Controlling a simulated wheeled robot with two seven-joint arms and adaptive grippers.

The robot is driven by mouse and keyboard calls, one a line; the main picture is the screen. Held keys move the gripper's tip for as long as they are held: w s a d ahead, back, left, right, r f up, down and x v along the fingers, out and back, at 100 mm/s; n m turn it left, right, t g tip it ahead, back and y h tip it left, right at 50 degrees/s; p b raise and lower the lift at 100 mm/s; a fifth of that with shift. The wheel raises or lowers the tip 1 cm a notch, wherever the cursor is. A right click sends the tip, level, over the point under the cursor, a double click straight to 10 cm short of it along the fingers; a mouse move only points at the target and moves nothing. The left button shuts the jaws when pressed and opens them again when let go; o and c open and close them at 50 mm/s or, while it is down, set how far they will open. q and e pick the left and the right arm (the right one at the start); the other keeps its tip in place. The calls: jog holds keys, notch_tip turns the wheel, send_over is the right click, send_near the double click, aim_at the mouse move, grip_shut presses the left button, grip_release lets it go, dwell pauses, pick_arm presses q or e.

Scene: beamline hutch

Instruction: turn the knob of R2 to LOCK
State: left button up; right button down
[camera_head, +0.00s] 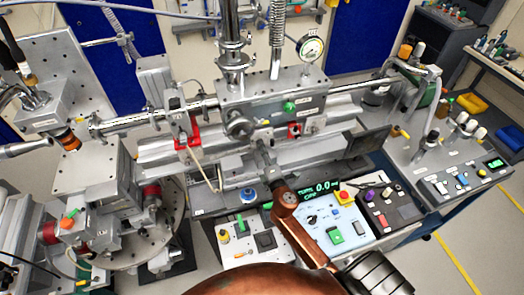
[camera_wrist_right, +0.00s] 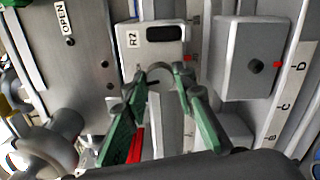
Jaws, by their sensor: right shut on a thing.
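The R2 unit is a light grey plate (camera_wrist_right: 150,38) with an "R2" label and a dark window, at the top middle of the right wrist view. Its round grey knob (camera_wrist_right: 160,74) sits at the plate's lower end. My right gripper (camera_wrist_right: 161,80) has its two green fingers on either side of the knob and is shut on it. In the head view my copper right arm reaches up to the rail assembly; the fingertips and knob are too small and covered to make out there. A LOCK mark is not readable. My left gripper is not in view.
In the right wrist view, a grey box (camera_wrist_right: 248,58) with a dark button stands close to the right of R2, and an OPEN label (camera_wrist_right: 68,18) is at left. In the head view, a control panel (camera_head: 345,220) lies beside my right arm, and a dial gauge (camera_head: 310,47) stands above.

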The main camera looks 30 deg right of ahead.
jog(key=shift+f+m, duration=0.1)
jog(key=shift+m, duration=1)
jog(key=c, duration=1.9)
grip_release()
jog(key=shift+s, duration=0.15)
jog(key=v, duration=1.1)
jog(key=shift+s+a, duration=0.2)
jog(key=shift+s, duration=0.15)
